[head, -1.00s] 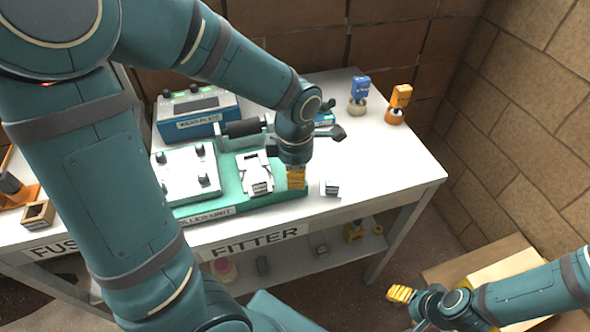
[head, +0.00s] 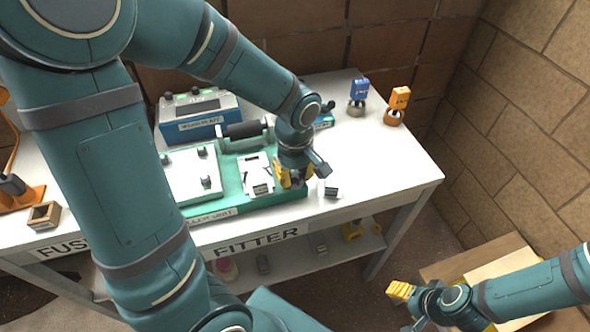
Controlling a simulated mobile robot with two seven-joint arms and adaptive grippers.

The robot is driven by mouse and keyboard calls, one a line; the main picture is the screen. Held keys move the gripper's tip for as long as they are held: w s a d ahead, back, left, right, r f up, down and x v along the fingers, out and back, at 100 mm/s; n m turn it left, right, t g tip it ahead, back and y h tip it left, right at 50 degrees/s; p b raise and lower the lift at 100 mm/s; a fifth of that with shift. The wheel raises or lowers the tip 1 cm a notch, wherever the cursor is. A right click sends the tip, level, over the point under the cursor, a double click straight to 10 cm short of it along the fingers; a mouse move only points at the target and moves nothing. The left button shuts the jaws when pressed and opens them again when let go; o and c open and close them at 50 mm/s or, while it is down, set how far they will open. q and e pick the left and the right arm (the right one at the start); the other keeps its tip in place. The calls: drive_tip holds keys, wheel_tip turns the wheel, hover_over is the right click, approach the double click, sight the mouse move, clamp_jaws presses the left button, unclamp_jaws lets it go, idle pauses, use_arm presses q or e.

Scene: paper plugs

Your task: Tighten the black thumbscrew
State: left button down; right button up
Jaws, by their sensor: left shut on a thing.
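My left gripper (head: 291,181) points down at the right end of the green roller unit (head: 290,197) on the table. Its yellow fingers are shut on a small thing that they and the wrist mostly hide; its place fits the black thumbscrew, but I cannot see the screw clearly. Black knobs (head: 206,181) stand on the unit's white plate, to the left of the gripper. My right gripper (head: 401,291) is at the lower right, away from the table; its fingers look close together, but I cannot tell whether they are open.
A blue box with a display (head: 197,118) stands behind the unit. A small grey block (head: 329,191) lies just right of the gripper. A blue-topped piece (head: 358,94) and an orange one (head: 397,103) stand at the back right. The table's right part (head: 385,160) is clear.

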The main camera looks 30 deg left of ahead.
sight(295, 174)
use_arm(q)
drive_tip(key=m+p, duration=0.1)
drive_tip(key=m, duration=0.5)
drive_tip(key=shift+s, duration=0.1)
drive_tip(key=m+p, duration=0.1)
drive_tip(key=m, duration=0.3)
drive_tip(key=shift+m+p, duration=0.45)
drive_tip(key=shift+m, duration=0.65)
drive_tip(key=c, duration=0.7)
unclamp_jaws()
drive_tip(key=shift+r+p, duration=1.6)
drive_tip(key=shift+r, duration=0.45)
